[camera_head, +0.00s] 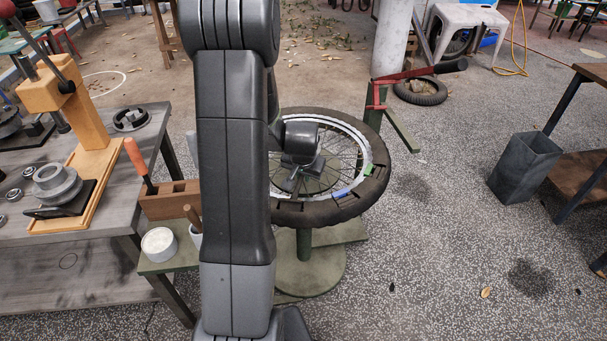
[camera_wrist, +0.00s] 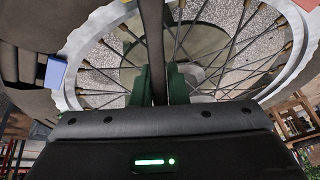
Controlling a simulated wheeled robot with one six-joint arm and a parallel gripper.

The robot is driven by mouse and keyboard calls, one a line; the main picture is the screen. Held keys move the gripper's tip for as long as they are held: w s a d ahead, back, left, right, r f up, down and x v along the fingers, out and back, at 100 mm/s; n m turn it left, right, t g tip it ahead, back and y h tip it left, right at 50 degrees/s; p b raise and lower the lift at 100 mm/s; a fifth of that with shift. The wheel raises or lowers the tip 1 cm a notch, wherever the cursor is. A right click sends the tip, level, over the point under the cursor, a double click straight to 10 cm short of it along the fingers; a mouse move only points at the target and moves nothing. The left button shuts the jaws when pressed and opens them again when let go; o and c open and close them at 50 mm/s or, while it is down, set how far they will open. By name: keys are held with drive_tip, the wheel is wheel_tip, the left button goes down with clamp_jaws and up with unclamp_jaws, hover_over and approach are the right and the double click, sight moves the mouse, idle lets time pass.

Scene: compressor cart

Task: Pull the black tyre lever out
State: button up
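The spoked wheel with its black tyre (camera_head: 345,205) lies flat on a green stand. A blue lever (camera_head: 343,193) and a green lever (camera_head: 368,169) sit at the rim on the near right side. In the wrist view, the blue lever (camera_wrist: 55,72) is at the left, and a dark upright bar crosses the spokes.
My arm hides the wheel's left side. A workbench (camera_head: 100,215) with a wooden press stands at left. A wooden block (camera_head: 170,200) holds an orange-handled tool, beside a white tin (camera_head: 159,243). A red-handled clamp (camera_head: 378,93) rises behind the wheel.

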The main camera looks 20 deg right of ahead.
clamp_jaws()
drive_tip(key=shift+w+d+r+p, duration=0.3)
drive_tip(key=shift+w+r, duration=0.05)
drive_tip(key=shift+r, duration=0.05)
drive_tip(key=shift+w+d+r+p, duration=0.9)
drive_tip(key=shift+w+d+r, duration=0.3)
drive_tip(key=shift+d, duration=0.2)
drive_tip(key=shift+r+p, duration=1.5)
drive_tip(key=shift+r, duration=0.95)
